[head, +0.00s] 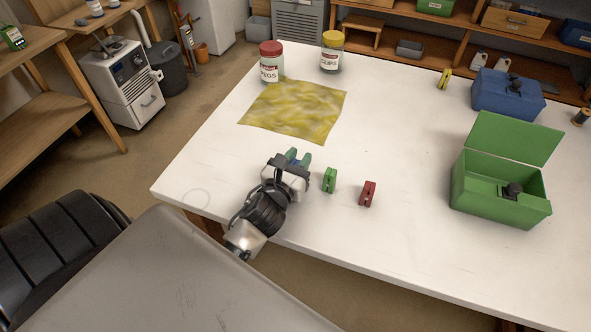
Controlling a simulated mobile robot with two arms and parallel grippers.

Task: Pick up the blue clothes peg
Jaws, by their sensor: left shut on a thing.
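My left gripper (297,163) is over the near left part of the white table, pointing away from me. It is shut on the blue clothes peg (305,159). Only a small blue-green part of the peg shows past the gripper body, which hides the rest. I cannot tell whether the peg still touches the table. My right gripper is not in view.
A green peg (329,180) stands close to the right of my left gripper, with a red peg (368,193) beyond it. A yellow cloth (293,110), two jars, a yellow peg (444,78), an open green box (500,210) and a blue box (507,97) are also on the table (400,130).

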